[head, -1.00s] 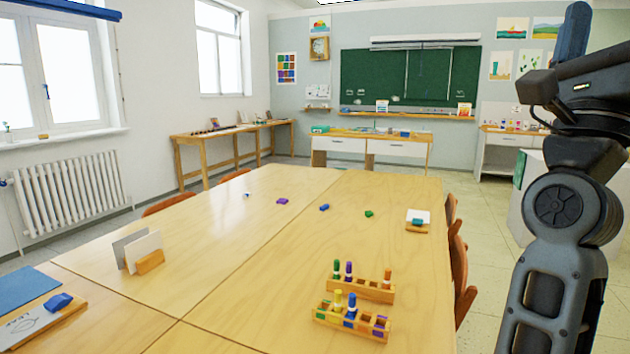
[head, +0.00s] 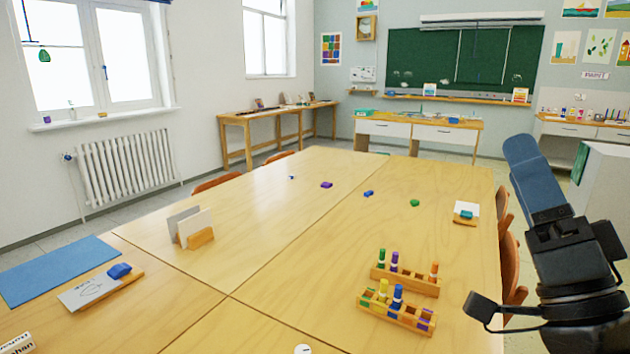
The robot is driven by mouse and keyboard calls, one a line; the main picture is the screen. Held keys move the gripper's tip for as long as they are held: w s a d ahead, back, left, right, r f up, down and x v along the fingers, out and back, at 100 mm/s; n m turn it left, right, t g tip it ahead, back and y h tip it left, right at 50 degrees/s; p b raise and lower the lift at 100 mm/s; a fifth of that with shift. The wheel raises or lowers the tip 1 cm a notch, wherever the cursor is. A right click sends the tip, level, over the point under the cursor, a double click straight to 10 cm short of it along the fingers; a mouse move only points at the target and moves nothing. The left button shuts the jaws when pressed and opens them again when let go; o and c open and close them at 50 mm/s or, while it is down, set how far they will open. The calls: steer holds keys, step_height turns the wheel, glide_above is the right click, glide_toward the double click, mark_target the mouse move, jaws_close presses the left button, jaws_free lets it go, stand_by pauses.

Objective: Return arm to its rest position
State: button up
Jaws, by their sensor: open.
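My gripper (head: 522,150) is at the right side of the head view, with its blue finger part pointing up and to the left. One finger side shows and the other is hidden behind it. It is open, and I see nothing held in it. It is to the right of the light wooden table (head: 330,270) in the picture, apart from the things on it. The dark wrist of my arm runs off the lower right.
Two wooden racks with coloured pegs, a rear one (head: 418,287) and a front one (head: 405,319), stand on the table left of my gripper. Orange-brown chairs (head: 509,265) line the right edge. A white cabinet (head: 612,190) stands behind. Small blocks lie farther back.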

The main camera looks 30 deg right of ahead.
steer(key=s+a+f+n+g+y, duration=0.25)
steer(key=a+f+n+y, duration=0.2)
steer(key=f, duration=0.55)
steer(key=s+a+f+n+g+y, duration=0.2)
steer(key=s+a+f+n+g, duration=0.2)
steer(key=s+a+f, duration=0.2)
steer(key=s+a+f+n+g+y+p, duration=0.1)
steer(key=s+a+f+n+g, duration=0.3)
steer(key=s+f, duration=0.6)
steer(key=shift+s+a+f+y, duration=0.4)
steer(key=shift+a+f+y, duration=0.3)
steer(key=shift+a+y, duration=0.2)
